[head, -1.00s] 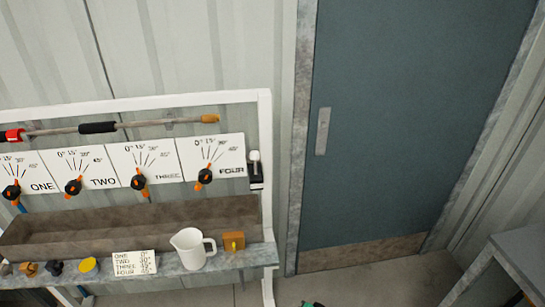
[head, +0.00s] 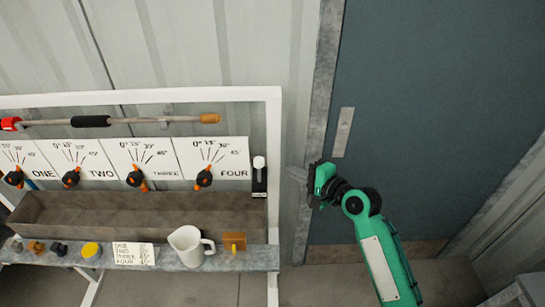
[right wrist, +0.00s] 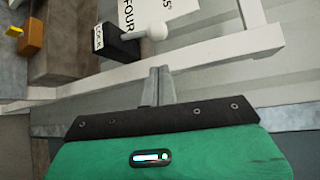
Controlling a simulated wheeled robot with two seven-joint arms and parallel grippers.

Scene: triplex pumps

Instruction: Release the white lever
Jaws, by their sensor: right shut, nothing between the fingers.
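The white lever (head: 259,164) stands upright on a small black base (head: 259,182) at the right end of the dial panels, beside the FOUR panel. In the right wrist view its round white knob (right wrist: 157,31) and the black base marked LOCK (right wrist: 116,45) show ahead of the fingers. My right gripper (head: 297,174) is to the right of the lever, apart from it, in front of the door frame. In the right wrist view its fingers (right wrist: 158,84) are shut together with nothing between them. My left gripper is not in view.
A white frame (head: 274,130) stands between lever and gripper. Panels ONE to FOUR carry black and orange knobs (head: 204,178). Below are a brown trough (head: 140,213) and a shelf with a white jug (head: 188,246) and brass padlock (head: 234,243). A grey-blue door (head: 440,110) is at right.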

